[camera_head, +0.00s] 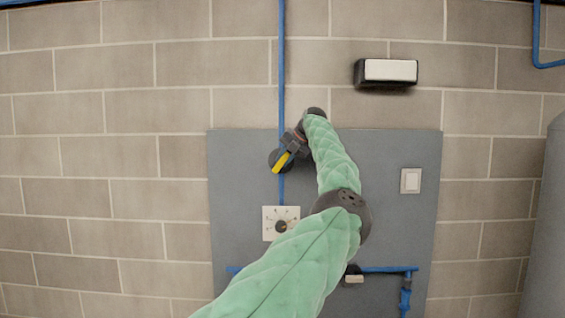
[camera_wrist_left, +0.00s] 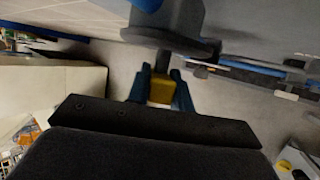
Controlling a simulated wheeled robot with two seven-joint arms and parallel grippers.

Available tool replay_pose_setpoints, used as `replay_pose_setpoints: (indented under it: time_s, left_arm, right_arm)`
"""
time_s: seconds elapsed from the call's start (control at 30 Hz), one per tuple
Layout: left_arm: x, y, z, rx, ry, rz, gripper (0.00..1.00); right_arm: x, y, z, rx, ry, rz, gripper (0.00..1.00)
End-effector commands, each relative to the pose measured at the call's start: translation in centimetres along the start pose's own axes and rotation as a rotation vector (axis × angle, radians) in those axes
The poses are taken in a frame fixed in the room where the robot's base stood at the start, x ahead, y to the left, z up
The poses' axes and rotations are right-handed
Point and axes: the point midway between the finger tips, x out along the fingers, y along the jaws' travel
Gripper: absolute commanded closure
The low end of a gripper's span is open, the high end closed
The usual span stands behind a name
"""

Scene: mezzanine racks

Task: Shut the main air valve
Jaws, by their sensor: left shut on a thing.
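The main air valve (camera_head: 277,160) is a dark round body on the vertical blue pipe, at the upper left of the grey wall panel. Its yellow lever (camera_head: 283,161) slants from lower left to upper right, at an angle to the pipe. My left gripper (camera_head: 290,150) is at the lever, with its green-sleeved arm coming up from below. In the left wrist view the lever's yellow end (camera_wrist_left: 160,91) sits between the two fingers, and the gripper is shut on it. The valve body (camera_wrist_left: 168,22) shows just beyond. Part of the lever is hidden by the gripper. My right gripper is not in view.
The grey panel (camera_head: 240,185) also carries a white dial plate (camera_head: 270,214) below the valve and a white switch (camera_head: 410,181) at right. A blue pipe (camera_head: 385,269) runs along the bottom. A black-and-white box (camera_head: 390,70) is on the block wall above.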

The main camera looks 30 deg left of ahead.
Motion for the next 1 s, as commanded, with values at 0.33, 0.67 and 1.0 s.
replay_pose_setpoints:
  time_s: [0.33, 0.67, 1.0]
  left_arm:
    - [0.1, -0.9, -0.1, 0.129, -0.003, 0.309, 1.00]
    - [0.5, -1.6, -0.2, 0.245, -0.003, 0.590, 1.00]
    - [0.8, -2.0, -0.3, 0.331, -0.003, 0.796, 1.00]
  right_arm:
    - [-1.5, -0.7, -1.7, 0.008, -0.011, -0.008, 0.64]
    - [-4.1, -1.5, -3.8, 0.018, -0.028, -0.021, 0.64]
    - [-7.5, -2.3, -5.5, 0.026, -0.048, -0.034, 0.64]
